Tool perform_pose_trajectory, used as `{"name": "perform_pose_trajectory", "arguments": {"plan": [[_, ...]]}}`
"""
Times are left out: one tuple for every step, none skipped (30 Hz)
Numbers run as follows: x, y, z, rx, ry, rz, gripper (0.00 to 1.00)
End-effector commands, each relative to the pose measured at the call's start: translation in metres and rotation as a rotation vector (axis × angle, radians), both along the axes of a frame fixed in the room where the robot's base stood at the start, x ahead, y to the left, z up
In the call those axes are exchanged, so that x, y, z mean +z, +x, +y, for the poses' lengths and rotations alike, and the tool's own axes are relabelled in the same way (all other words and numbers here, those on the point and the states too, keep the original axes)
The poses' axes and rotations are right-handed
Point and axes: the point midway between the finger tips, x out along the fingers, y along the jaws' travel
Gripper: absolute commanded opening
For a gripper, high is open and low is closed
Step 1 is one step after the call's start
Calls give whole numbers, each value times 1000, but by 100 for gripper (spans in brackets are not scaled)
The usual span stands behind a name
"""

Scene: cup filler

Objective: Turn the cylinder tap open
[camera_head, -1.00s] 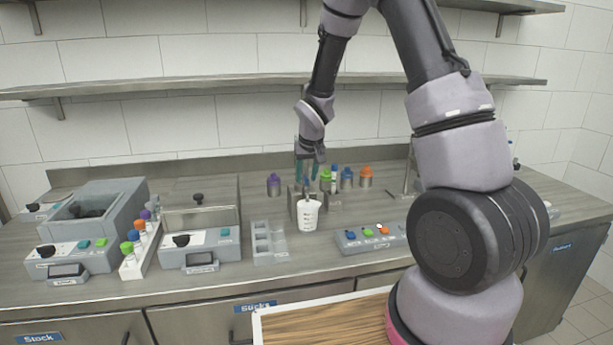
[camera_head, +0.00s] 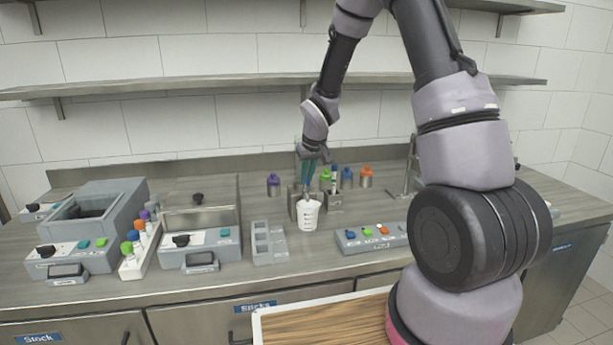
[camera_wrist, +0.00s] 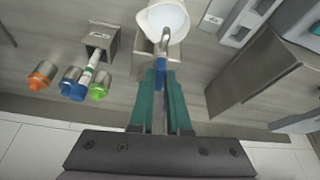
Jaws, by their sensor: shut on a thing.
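The cylinder tap (camera_wrist: 162,42) shows in the wrist view as a thin metal spout with a blue part (camera_wrist: 160,70) at its base. The spout hangs over a white cup (camera_wrist: 168,20), which looks filled pale inside. My gripper (camera_wrist: 160,88) has teal fingers on either side of the blue part and is shut on it. In the head view my gripper (camera_head: 309,176) is just above and behind the cup (camera_head: 308,214), and the fingers largely hide the tap. The cup stands upright on the counter.
Several coloured-cap bottles (camera_head: 346,178) stand behind and right of the tap. A button panel (camera_head: 370,238) lies to the right, a grey compartment tray (camera_head: 268,243) to the left. Grey machines (camera_head: 90,225) fill the far left. A shelf (camera_head: 200,83) runs above.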

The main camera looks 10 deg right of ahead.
Motion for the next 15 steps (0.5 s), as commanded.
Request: {"name": "perform_pose_trajectory", "arguments": {"plan": [[0,0,-1,8,1,1,0],[0,0,-1,14,0,1,0],[0,0,0,20,0,1,0],[0,0,0,22,0,1,0],[0,0,0,23,0,1,0],[0,0,0,23,0,1,0],[0,0,0,23,0,1,0],[0,0,0,23,0,1,0],[0,0,0,23,0,1,0],[0,-1,0,23,0,1,0],[0,-1,0,22,-1,1,0],[0,-1,0,22,-1,1,26],[0,-1,0,22,-1,1,38],[0,0,0,22,-1,1,45],[0,0,0,22,-1,1,45]]}}
